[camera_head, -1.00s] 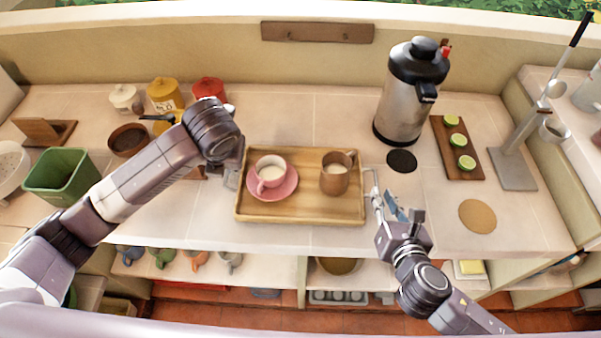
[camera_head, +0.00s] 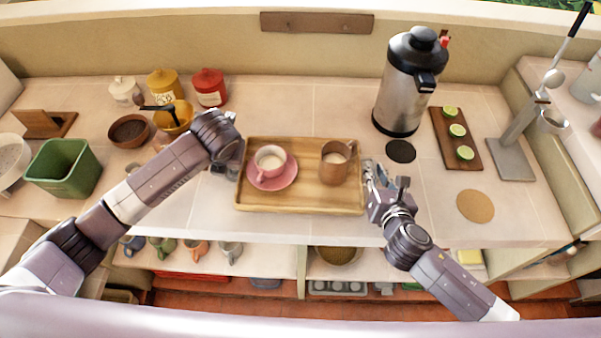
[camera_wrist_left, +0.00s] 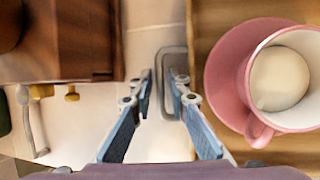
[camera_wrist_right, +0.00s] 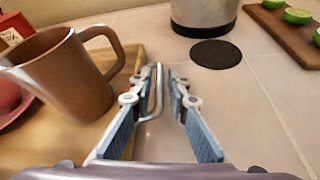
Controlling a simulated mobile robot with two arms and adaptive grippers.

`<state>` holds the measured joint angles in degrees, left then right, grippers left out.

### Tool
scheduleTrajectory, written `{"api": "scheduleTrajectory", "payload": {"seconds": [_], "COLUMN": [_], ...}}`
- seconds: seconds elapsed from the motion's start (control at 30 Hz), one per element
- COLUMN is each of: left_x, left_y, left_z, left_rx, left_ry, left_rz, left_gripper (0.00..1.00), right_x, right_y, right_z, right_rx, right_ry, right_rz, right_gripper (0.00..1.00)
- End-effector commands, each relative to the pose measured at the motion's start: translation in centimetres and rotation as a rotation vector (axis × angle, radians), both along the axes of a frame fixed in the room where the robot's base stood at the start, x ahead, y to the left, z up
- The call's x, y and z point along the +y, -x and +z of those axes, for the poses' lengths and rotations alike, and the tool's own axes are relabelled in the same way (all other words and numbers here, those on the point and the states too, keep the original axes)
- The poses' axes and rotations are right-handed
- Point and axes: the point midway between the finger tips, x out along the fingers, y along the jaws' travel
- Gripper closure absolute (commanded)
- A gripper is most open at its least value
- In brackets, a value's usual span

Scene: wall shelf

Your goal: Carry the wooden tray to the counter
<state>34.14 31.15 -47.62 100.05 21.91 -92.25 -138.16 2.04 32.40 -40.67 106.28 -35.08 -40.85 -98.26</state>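The wooden tray (camera_head: 300,202) lies flat on the counter (camera_head: 300,225). It carries a pink cup of white liquid (camera_head: 270,160) on a pink saucer (camera_head: 287,182) and a brown mug (camera_head: 333,168). My left gripper (camera_wrist_left: 160,75) is open at the tray's left metal handle (camera_wrist_left: 163,60), whose outer bar shows between the fingers. My right gripper (camera_wrist_right: 165,70) is open at the right metal handle (camera_wrist_right: 158,95), with the bar by its left finger. In the head view my left wrist partly hides the left fingers.
A steel dispenser (camera_head: 402,95) and a black round mat (camera_head: 400,151) stand right of the tray. A board with limes (camera_head: 455,140) and a cork mat (camera_head: 475,206) lie farther right. Jars, bowls and a green bin (camera_head: 62,168) fill the left. Behind the tray is bare counter.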

Motion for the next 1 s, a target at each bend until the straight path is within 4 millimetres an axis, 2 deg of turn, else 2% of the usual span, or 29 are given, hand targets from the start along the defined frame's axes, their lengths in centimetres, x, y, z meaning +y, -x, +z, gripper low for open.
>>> {"api": "scheduleTrajectory", "payload": {"seconds": [0.2,0.37,1.0], "left_x": [-0.02,-0.02,-0.01], "left_y": [0.00,0.00,-0.14], "left_z": [-0.01,0.00,0.42], "left_rx": [0.000,0.000,-0.005], "left_ry": [0.000,0.001,0.001], "left_rz": [0.000,0.000,0.000], "left_gripper": [0.84,1.00,1.00], "right_x": [0.01,0.00,0.05], "right_y": [-0.01,0.01,-0.08], "right_z": [0.00,-0.01,0.46], "right_rx": [0.000,0.000,-0.005], "right_ry": [0.000,0.000,0.000], "right_rz": [0.000,0.000,0.001], "right_gripper": [0.84,1.00,1.00]}}
